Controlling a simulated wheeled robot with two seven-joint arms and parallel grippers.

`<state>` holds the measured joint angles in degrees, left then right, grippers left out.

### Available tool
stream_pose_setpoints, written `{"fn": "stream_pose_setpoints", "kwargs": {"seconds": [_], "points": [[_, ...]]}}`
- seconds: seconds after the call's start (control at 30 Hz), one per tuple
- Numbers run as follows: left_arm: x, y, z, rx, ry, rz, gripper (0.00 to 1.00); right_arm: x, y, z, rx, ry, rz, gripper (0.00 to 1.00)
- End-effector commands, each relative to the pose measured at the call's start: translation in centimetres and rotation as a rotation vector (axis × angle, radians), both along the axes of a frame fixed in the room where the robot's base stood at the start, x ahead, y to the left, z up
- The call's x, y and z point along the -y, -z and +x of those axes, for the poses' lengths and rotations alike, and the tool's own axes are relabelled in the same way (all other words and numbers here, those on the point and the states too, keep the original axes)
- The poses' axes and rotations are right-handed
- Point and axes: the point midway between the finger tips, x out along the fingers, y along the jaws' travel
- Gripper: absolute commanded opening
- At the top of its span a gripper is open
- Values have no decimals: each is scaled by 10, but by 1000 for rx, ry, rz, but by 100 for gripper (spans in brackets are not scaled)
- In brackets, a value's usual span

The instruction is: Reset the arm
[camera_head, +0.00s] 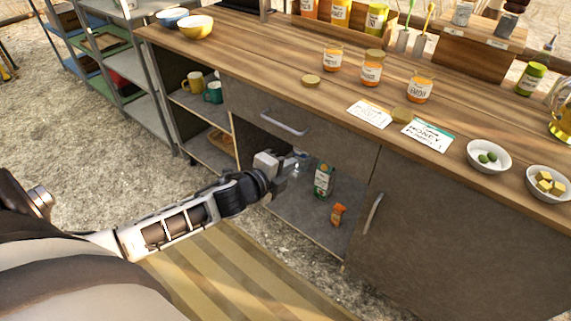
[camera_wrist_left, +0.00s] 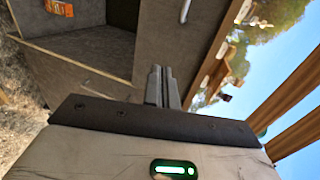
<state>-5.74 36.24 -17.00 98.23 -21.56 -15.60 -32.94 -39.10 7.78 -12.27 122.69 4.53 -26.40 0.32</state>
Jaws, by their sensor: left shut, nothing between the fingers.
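My left arm reaches in from the left in the head view. Its gripper (camera_head: 297,161) is at the front of an open lower compartment under the wooden counter. In the left wrist view the two fingers (camera_wrist_left: 161,86) are together, with nothing between them. A green and white carton (camera_head: 323,181) stands in the compartment to the right of the gripper, apart from it. An orange bottle (camera_head: 338,214) stands farther right and nearer the front. My right gripper does not show in either view.
A drawer with a handle (camera_head: 285,123) is above the compartment. A closed door with a handle (camera_head: 373,213) is to its right. The counter (camera_head: 270,55) carries jars, cards and bowls. A metal shelf rack (camera_head: 125,70) stands at the left. A striped mat (camera_head: 235,275) lies in front.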

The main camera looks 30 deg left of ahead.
Motion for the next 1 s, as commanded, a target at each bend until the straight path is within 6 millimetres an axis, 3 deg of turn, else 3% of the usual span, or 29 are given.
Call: {"fn": "stream_pose_setpoints", "kwargs": {"seconds": [0.27, 0.37, 0.57, 0.73, 0.83, 1.0], "points": [[0, -1, -7, -3, -2, -6, 0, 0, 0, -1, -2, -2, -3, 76], [15, 8, -20, -36, -19, -102, 0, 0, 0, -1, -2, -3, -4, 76], [88, 41, -97, -242, -186, -669, 0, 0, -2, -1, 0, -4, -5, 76], [139, 43, -164, -428, -422, -1193, 0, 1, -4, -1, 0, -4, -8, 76], [153, 39, -185, -488, -524, -1376, 0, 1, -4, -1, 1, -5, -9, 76], [158, 37, -193, -513, -568, -1457, 0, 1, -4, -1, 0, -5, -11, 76]]}}
